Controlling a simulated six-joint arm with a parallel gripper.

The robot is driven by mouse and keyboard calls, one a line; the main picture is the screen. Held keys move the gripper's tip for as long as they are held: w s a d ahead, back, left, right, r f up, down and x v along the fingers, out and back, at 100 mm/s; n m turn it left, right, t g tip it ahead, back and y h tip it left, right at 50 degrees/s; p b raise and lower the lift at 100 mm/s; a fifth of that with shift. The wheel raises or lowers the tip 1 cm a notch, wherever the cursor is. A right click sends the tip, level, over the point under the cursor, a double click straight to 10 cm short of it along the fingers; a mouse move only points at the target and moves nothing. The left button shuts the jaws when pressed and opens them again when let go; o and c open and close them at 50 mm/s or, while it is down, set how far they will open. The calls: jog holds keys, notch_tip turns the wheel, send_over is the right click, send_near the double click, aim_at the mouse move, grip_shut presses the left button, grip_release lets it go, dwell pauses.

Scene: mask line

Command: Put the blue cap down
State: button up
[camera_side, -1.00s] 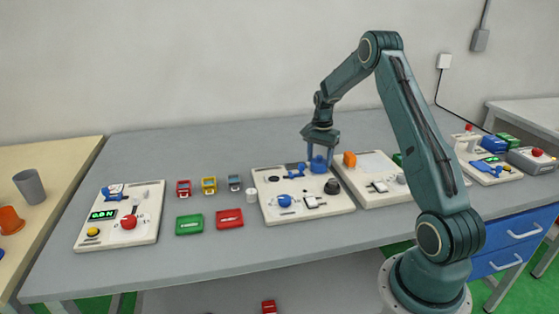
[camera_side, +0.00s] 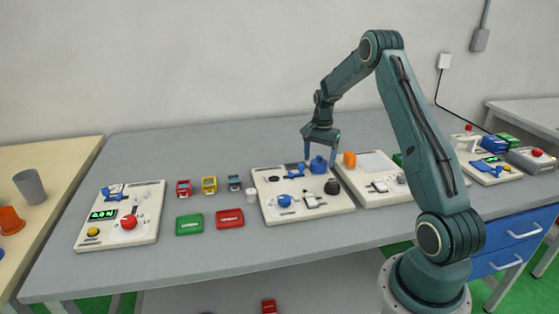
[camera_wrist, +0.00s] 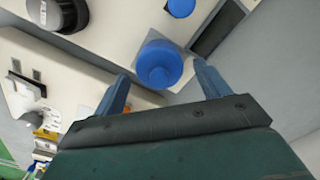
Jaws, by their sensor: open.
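The blue cap (camera_side: 318,164) sits on the white panel (camera_side: 262,208) near its back right corner. In the wrist view the blue cap (camera_wrist: 159,64) shows as a round stepped knob on a pale square. My gripper (camera_side: 321,160) is open above the cap, one finger to each side. In the wrist view its blue fingers (camera_wrist: 160,85) stand apart with a gap to the cap. Nothing is held.
A second blue knob (camera_side: 284,200) and a black knob (camera_side: 332,187) stand on the same panel. Red and green boxes lie to the left on the grey table.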

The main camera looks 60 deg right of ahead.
aim_at(319, 157)
notch_tip(319, 157, up, 12)
jog(key=shift+f, duration=0.15)
dwell(0.4)
jog(key=shift+a, duration=0.1)
dwell(0.4)
jog(key=s+a+r+n+t+h, duration=0.15)
jog(key=a+r+n, duration=0.35)
jog(key=a, duration=0.5)
jog(key=s+a+r+n+t+y, duration=0.1)
jog(key=s+a+r+n, duration=0.2)
jog(key=a+r, duration=0.65)
jog(key=s+a+f+n+t, duration=0.3)
jog(key=s+a+n, duration=0.7)
jog(key=s+a, duration=0.6)
jog(key=shift+s+a+f, duration=0.15)
jog(key=shift+s, duration=0.3)
